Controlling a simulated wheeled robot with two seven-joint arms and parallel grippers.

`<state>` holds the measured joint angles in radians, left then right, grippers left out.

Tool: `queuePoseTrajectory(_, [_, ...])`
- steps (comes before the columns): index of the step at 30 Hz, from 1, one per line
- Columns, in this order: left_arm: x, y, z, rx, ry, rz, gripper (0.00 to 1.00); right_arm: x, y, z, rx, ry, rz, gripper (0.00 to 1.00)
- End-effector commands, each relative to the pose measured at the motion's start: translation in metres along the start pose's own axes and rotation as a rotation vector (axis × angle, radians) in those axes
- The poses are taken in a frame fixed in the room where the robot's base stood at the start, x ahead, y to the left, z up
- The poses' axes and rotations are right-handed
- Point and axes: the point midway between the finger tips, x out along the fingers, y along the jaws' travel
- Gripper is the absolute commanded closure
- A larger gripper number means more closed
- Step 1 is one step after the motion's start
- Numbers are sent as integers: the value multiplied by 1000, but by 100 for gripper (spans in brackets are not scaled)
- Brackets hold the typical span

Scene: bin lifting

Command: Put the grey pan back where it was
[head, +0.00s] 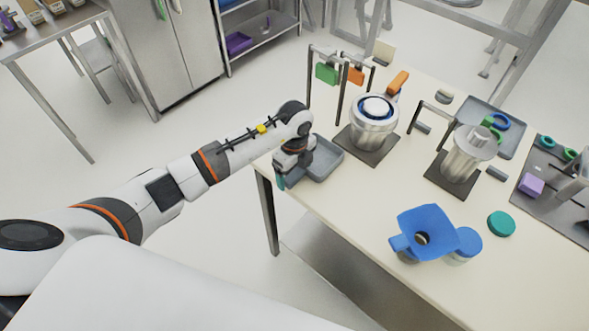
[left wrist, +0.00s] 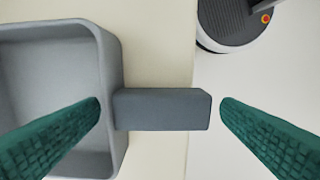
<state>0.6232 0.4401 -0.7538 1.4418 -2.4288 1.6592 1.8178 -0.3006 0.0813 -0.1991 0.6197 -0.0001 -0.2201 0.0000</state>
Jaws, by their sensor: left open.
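The grey pan (head: 322,160) is an empty, shallow tray with rounded corners at the left end of the cream table. It also shows in the left wrist view (left wrist: 55,60), with its short block handle (left wrist: 162,109) pointing right, past the table edge. My left gripper (head: 281,180) is at the pan's near-left side, partly hiding it in the head view. In the left wrist view its two green fingers (left wrist: 160,112) are open, one on each side of the handle, with a gap visible to the right finger. My right gripper is not in view.
A metal pot with a blue ring (head: 372,122) stands on a dark mat behind the pan. A blue funnel (head: 424,232), a blue lid (head: 467,243) and a teal lid (head: 501,223) are at the near right. The table front between the pan and funnel is clear.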

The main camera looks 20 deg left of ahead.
Motion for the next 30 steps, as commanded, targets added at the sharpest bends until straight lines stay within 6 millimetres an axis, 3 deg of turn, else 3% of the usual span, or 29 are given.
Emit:
queuePoseTrajectory(5, [-13,1,-1,0,2,4,13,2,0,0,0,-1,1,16])
queuePoseTrajectory(19, [-105,1,0,1,2,4,13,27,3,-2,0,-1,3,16])
queuePoseTrajectory(24, [-121,0,0,0,1,2,13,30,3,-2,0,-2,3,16])
queuePoseTrajectory(30, [-124,0,0,-1,0,0,13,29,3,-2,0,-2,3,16])
